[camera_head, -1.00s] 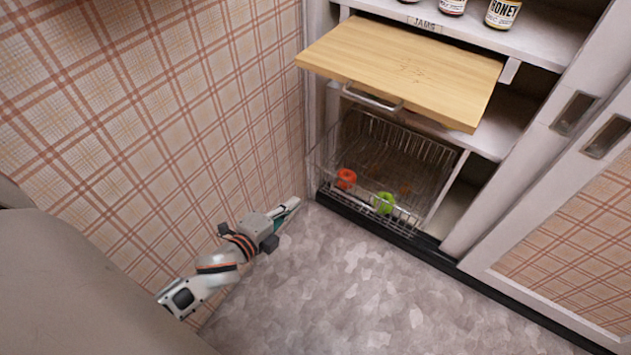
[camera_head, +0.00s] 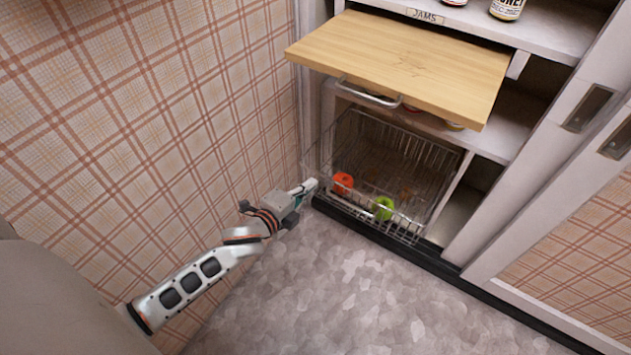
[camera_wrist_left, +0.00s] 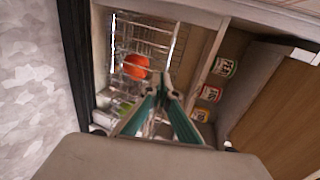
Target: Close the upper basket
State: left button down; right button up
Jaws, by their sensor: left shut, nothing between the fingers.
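A wire basket (camera_head: 437,165) sits in the low compartment of the white cabinet, its front reaching out about over the black plinth. It holds a red round item (camera_head: 343,183) and a green one (camera_head: 384,208). Only this one basket shows clearly; I cannot tell whether another lies under the wooden board. My left gripper (camera_head: 311,186) is shut and empty, low by the basket's left front corner; I cannot tell whether it touches. In the left wrist view, the closed fingertips (camera_wrist_left: 163,84) point toward the wire basket (camera_wrist_left: 150,30) and the red item (camera_wrist_left: 136,66). My right gripper is not in view.
A wooden board (camera_head: 400,62) juts out above the basket, with a metal handle (camera_head: 368,93) beneath it. Plaid wallpaper (camera_head: 150,120) closes the left side. Cans (camera_wrist_left: 224,67) stand on a shelf in the wrist view. The grey floor (camera_head: 340,290) in front is clear.

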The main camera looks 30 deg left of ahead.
pick_arm(q)
jog(key=shift+w+f, duration=0.1)
jog(key=shift+w, duration=1)
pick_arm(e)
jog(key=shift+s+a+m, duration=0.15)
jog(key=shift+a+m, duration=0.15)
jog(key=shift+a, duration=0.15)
pick_arm(q)
jog(key=shift+w, duration=0.1)
